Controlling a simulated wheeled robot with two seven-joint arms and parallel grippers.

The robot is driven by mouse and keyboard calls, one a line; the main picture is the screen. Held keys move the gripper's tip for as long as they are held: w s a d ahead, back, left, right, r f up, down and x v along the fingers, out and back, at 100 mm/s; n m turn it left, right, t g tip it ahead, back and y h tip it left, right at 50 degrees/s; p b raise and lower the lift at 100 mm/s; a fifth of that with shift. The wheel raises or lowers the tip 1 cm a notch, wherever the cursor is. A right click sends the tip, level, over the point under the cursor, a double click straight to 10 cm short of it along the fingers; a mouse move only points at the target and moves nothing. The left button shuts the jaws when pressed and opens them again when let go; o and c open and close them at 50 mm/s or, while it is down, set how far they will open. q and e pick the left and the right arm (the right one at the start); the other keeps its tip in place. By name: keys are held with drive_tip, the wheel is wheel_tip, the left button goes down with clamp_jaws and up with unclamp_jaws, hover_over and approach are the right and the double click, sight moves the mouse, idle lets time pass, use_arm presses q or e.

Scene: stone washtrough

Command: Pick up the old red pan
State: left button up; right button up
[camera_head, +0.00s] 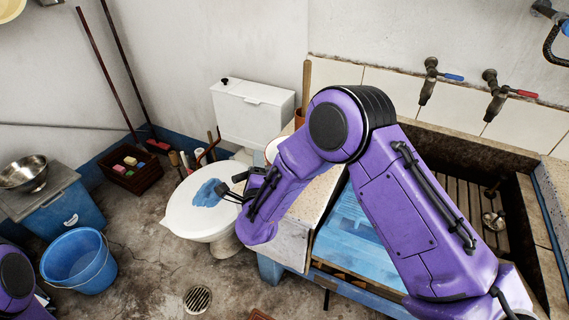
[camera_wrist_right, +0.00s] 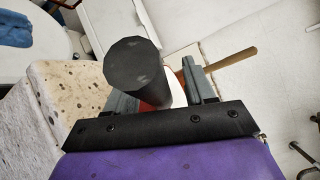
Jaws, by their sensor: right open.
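What looks like the old red pan (camera_head: 273,149), pale inside with a reddish rim, stands on the speckled counter, partly hidden behind my right arm. In the right wrist view, a red patch (camera_wrist_right: 151,106) with white beside it shows between the fingers, probably the same pan. My right gripper (camera_head: 234,187) is open, and in the head view it appears in front of the toilet lid. Its grey fingers (camera_wrist_right: 160,84) also show in the wrist view. A thick black cylinder (camera_wrist_right: 133,70) covers much of the space between them; I cannot tell what it belongs to. My left gripper is outside the view.
A wooden stick (camera_head: 307,80) rises from an orange-brown thing behind the counter; it shows in the wrist view (camera_wrist_right: 235,57) too. The toilet (camera_head: 185,215) with a blue cloth (camera_head: 208,193) is left of the counter. Taps (camera_head: 428,82) hang above the trough. A blue bucket (camera_head: 78,268) stands on the floor.

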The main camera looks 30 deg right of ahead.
drive_tip(key=shift+s+r, duration=0.15)
drive_tip(key=shift+s, duration=0.1)
drive_tip(key=c, duration=1)
drive_tip(key=shift+w+a, duration=0.1)
drive_tip(key=shift+w, duration=0.05)
clamp_jaws()
drive_tip(key=shift+r, duration=0.1)
